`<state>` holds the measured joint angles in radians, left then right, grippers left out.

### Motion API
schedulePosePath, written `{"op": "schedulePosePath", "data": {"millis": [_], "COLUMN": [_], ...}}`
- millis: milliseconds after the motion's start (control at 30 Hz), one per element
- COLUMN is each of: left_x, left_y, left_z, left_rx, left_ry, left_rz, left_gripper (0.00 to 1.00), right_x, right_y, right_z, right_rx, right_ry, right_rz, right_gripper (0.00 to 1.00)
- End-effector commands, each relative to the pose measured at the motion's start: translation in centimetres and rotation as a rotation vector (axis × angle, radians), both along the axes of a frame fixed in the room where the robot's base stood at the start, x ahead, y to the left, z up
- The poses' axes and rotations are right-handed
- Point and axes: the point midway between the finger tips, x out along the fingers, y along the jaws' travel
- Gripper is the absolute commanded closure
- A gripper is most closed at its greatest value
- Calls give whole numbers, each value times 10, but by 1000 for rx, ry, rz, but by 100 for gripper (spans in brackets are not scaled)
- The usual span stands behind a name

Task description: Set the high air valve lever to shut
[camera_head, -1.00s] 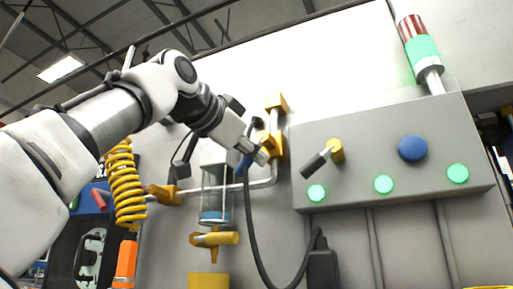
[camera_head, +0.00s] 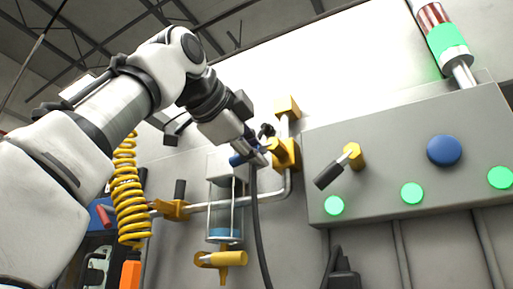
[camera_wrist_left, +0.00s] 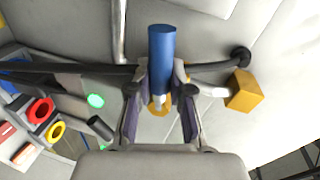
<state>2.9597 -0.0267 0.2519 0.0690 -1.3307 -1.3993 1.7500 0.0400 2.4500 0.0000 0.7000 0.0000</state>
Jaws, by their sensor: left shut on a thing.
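The high air valve (camera_head: 284,153) is a yellow body on the grey pipe, left of the control panel. Its blue lever handle (camera_head: 237,160) points left from the valve in the head view and is partly hidden by the gripper. My left gripper (camera_head: 252,154) reaches it from the upper left and is shut on this handle. In the left wrist view the blue handle (camera_wrist_left: 162,55) stands between the two fingers, with a yellow part (camera_wrist_left: 158,106) behind it. My right gripper is in neither view.
A black hose (camera_head: 257,220) hangs just below the gripper. A lower yellow valve (camera_head: 173,210) with a black handle and a glass filter bowl (camera_head: 225,205) sit to the left. The grey panel (camera_head: 405,140) with a black-handled switch (camera_head: 330,174) is close on the right.

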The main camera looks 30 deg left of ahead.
Motion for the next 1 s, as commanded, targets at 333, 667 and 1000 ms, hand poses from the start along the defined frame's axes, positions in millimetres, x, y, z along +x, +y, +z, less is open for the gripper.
{"op": "schedulePosePath", "data": {"millis": [333,667,1000], "left_x": [1,1,0], "left_y": [1,1,1], "left_z": [5,6,7], "left_rx": [159,189,187], "left_ry": [-2,-5,-7], "left_rz": [2,1,1], "left_gripper": [100,100,54], "right_x": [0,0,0], "right_y": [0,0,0], "right_z": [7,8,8], "right_rx": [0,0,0], "right_ry": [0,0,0], "right_rz": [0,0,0], "right_gripper": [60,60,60]}}
